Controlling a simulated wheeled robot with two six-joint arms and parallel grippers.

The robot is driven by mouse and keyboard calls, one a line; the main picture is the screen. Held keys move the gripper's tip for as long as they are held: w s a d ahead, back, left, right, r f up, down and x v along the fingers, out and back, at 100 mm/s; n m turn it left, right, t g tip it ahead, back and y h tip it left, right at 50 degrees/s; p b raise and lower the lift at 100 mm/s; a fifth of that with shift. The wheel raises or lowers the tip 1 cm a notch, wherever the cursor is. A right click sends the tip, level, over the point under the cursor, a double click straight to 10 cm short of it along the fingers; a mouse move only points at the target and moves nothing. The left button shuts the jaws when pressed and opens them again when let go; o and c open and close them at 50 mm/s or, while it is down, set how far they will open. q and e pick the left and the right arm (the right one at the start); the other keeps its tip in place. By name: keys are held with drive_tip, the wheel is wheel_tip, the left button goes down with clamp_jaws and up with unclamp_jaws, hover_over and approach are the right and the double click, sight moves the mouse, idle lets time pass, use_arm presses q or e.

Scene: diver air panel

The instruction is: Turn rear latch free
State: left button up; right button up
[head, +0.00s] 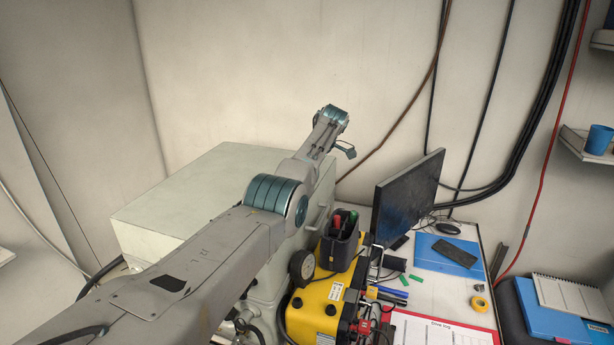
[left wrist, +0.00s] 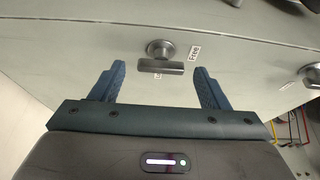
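In the left wrist view a grey metal latch (left wrist: 161,65) with a round hub and a bar handle sits on the pale grey-green cabinet (left wrist: 95,50). The handle lies roughly crosswise between the fingertips. My left gripper (left wrist: 159,72) is open, one blue finger to each side of the handle, with a gap on both sides; I cannot tell how far the fingertips are from the panel. In the head view my left arm reaches over the cabinet (head: 205,170), and the gripper fingers are hidden. My right gripper is not in view.
A second latch (left wrist: 312,76) is at the right edge of the left wrist view. A small white label (left wrist: 194,53) sits beside the first latch. A yellow case (head: 318,308), a black tool holder (head: 340,250) and a monitor (head: 407,197) stand right of the cabinet. Cables hang along the wall.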

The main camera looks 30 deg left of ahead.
use_arm(q)
drive_tip(key=shift+w+d+r+b, duration=0.1)
drive_tip(key=shift+d+r+b, duration=0.1)
drive_tip(key=shift+r+b, duration=0.2)
drive_tip(key=p+v, duration=0.2)
drive_tip(key=v, duration=0.7)
drive_tip(key=shift+d+r, duration=0.2)
drive_tip(key=shift+r, duration=0.15)
drive_tip(key=shift+f, duration=0.1)
